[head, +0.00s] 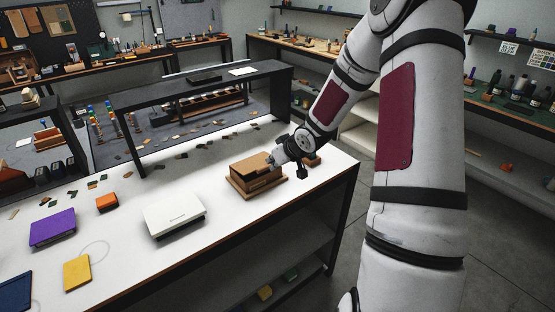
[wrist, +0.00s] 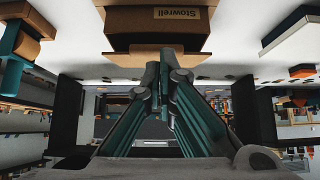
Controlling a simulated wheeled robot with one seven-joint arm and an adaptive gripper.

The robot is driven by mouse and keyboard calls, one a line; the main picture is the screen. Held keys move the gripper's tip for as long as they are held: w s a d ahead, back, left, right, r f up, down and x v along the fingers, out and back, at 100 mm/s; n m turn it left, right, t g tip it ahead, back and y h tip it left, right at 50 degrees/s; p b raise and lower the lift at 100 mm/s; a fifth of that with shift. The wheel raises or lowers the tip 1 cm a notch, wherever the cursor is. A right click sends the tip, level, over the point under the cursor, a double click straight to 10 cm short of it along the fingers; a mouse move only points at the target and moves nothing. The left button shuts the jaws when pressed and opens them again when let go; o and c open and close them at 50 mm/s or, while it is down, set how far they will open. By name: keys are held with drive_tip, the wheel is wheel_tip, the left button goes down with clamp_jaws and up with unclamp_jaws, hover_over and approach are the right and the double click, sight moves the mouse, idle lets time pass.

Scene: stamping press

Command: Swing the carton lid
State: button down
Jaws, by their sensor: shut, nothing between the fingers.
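The brown carton (head: 256,188) stands on the white tabletop, right of the middle in the head view. Its lid (head: 248,166) lies over the top and looks slightly raised, with a dark gap below its edge; the exact angle is hard to tell. In the wrist view the carton (wrist: 158,42) fills the top middle, with the print "Stowrell" on it. My gripper (wrist: 163,62) is shut and empty, its fingertips close to the carton's lower edge in that view. In the head view my gripper (head: 276,161) is at the carton's right upper side; whether it touches the lid is unclear.
A white box (head: 174,215), a purple box (head: 53,227), an orange block (head: 107,202) and a yellow piece (head: 77,272) lie left on the white table (head: 225,237). A dark raised shelf (head: 215,84) stands behind. The tabletop in front of the carton is clear.

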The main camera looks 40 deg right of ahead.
sight(265, 168)
drive_tip(key=shift+x, duration=2.2)
drive_tip(key=f, duration=0.2)
drive_tip(key=s+f, duration=0.1)
drive_tip(key=f, duration=0.1)
drive_tip(key=shift+f+b, duration=0.2)
drive_tip(key=shift+b, duration=0.1)
drive_tip(key=shift+r, duration=0.15)
drive_tip(key=shift+s+r+p, duration=0.1)
drive_tip(key=shift+r+p, duration=0.45)
drive_tip(key=shift+r, duration=0.15)
